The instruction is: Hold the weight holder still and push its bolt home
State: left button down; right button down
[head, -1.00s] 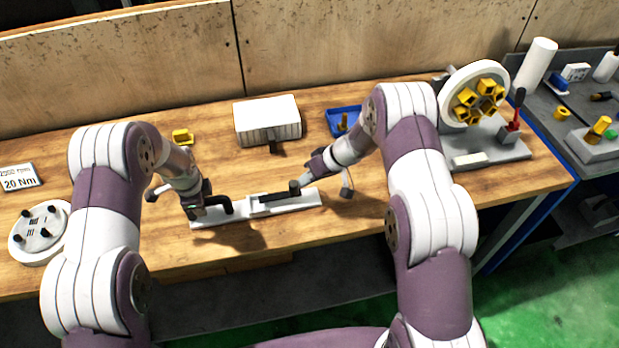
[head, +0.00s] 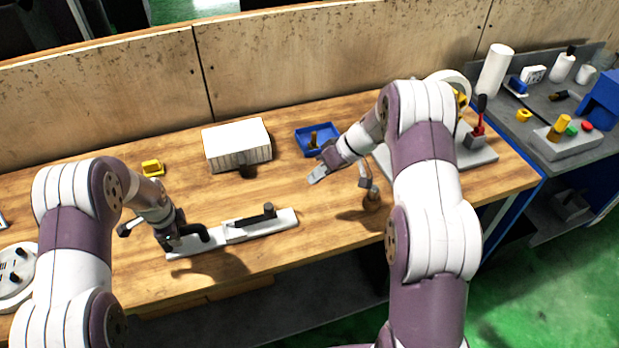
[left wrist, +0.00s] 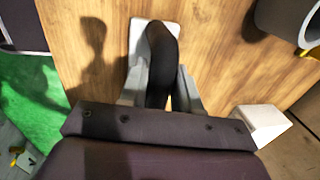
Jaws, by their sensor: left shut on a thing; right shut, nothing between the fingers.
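The weight holder (head: 230,236) is a long white bar lying on the wooden bench, with a dark strip along its right part. A short dark upright peg (head: 268,209), which looks like the bolt, stands near its right end. My left gripper (head: 174,240) is shut on a dark curved handle (head: 197,231) at the holder's left end. In the left wrist view the handle (left wrist: 159,55) sits between the two grey fingers (left wrist: 161,82). My right gripper (head: 318,175) is shut and empty above the bench, up and right of the bolt and apart from it.
Behind the holder stand a white box (head: 236,144), a blue tray (head: 318,139) and a yellow part (head: 152,167). A machine base with a red-handled lever (head: 479,125) is at the right, partly behind my right arm. Bare bench lies around the holder's right end.

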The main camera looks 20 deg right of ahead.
pick_arm(q)
jog(key=c, duration=0.7)
grip_release()
jog(key=shift+a, duration=0.1)
jog(key=r, duration=0.4)
jog(key=s+r, duration=0.1)
jog(key=r, duration=0.2)
jog(key=s+r, duration=0.1)
jog(key=r, duration=0.3)
jog(key=shift+s+r, duration=0.15)
jog(key=shift+r, duration=0.2)
